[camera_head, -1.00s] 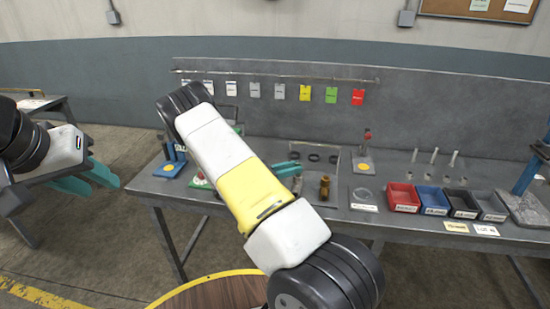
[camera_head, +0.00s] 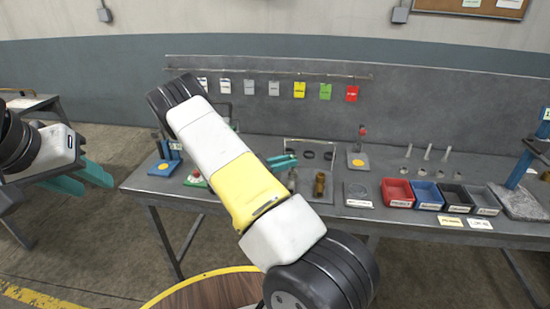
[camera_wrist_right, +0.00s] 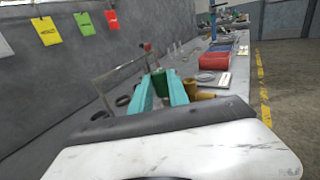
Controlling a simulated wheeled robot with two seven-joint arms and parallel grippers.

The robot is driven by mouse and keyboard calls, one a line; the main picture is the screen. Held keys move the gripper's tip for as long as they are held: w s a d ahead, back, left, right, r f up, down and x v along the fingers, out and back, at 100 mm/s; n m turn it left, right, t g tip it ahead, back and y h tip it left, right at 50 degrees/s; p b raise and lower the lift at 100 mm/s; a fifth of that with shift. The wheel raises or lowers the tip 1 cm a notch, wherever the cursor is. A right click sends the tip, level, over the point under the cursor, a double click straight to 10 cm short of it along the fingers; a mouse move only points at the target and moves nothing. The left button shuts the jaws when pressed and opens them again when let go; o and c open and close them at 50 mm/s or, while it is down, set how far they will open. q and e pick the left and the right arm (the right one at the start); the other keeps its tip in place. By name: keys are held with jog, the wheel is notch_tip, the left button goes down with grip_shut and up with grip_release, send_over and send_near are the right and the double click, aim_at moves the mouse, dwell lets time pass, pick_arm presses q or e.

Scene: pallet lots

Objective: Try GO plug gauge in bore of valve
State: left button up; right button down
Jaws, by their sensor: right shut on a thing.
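The brass valve (camera_head: 320,184) stands on the bench just right of my right gripper (camera_head: 283,161). It also shows in the right wrist view (camera_wrist_right: 198,92), close beside the right fingertip. My right gripper (camera_wrist_right: 161,90) is shut on a green-handled plug gauge (camera_wrist_right: 160,82) between its teal fingers. A grey piece (camera_head: 292,180) shows below the fingers in the head view, apart from the valve. The gauge's lower end is hidden in the wrist view. My left gripper (camera_head: 82,179) is open and empty at the far left, away from the bench.
A clear upright frame with dark rings (camera_head: 308,153) stands behind the valve. A round clear dish (camera_head: 358,192) is to its right. Red (camera_head: 397,194), blue (camera_head: 426,196), black and grey bins line the front right. Coloured tags hang behind. A post stand (camera_head: 357,160) is at the back.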

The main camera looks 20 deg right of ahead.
jog(key=shift+r, duration=1.6)
